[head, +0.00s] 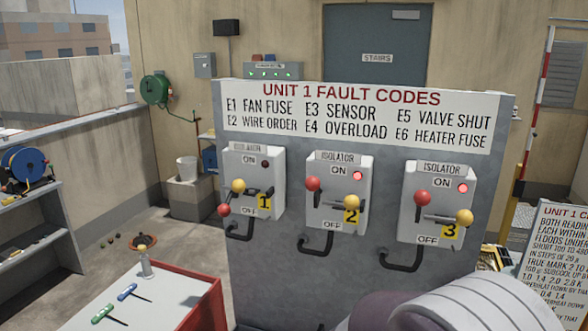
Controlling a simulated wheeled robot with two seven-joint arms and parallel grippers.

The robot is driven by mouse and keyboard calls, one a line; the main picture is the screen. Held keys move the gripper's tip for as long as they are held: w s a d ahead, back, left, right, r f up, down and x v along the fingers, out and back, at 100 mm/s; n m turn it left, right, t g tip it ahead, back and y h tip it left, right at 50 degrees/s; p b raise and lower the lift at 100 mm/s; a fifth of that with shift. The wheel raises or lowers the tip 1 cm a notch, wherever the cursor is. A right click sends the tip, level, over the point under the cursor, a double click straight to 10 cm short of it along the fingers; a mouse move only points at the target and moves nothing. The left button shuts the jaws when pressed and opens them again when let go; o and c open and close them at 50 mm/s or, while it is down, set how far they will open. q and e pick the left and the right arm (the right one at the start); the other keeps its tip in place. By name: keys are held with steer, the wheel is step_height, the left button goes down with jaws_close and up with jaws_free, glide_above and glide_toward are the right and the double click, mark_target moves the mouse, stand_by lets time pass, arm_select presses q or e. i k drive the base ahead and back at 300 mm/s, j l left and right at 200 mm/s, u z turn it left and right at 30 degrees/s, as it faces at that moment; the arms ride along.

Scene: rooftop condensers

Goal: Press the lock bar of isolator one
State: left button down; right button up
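Isolator one (253,160) is the leftmost of three grey boxes on the grey panel (300,270), marked with a yellow 1 label. Its lamp (265,164) is dark. Its red knob (224,211) sits low at the left, towards OFF, with a yellow knob (238,186) just above it. A short dark bar (260,192) crosses the box face right of the yellow knob, and a black curved handle (240,235) hangs below. I cannot tell which part is the lock bar. Neither gripper shows; a white and purple arm link of mine fills the bottom right.
Isolator two (325,164) and isolator three (420,180) have lit red lamps and raised red knobs. A shelf (40,235) is far left. Floor shows between shelf and panel.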

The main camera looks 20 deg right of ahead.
mark_target(238, 186)
steer(key=i+j+z, duration=0.15)
steer(key=j+z, duration=0.3)
steer(key=i+j+z, duration=0.15)
steer(key=j+z, duration=0.7)
steer(key=i+l, duration=0.05)
